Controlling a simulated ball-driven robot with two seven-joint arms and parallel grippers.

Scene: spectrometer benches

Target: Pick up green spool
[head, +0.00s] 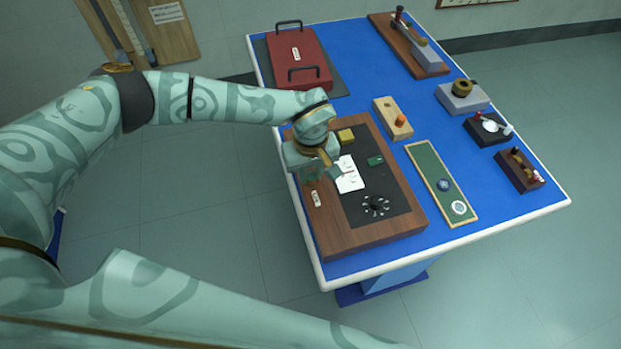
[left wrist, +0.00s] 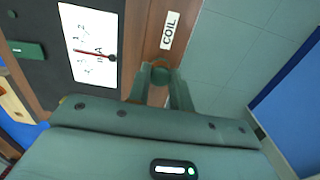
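My left gripper (head: 326,172) is low over the left part of the brown wooden board (head: 342,244), pointing down. In the left wrist view its two fingers (left wrist: 161,76) stand on either side of a small round dark green thing, which looks like the green spool (left wrist: 160,77). Both fingertips seem to touch it, beside the white COIL label (left wrist: 172,30). I cannot tell whether the spool is clear of the board. My right gripper is out of view.
The board carries a yellow block (head: 345,136), a white meter card (head: 349,174), a green block (head: 375,160) and a black dial (head: 376,206). A red case (head: 298,60) lies behind it. A green tray (head: 432,166) and a wooden block (head: 391,112) are to the right.

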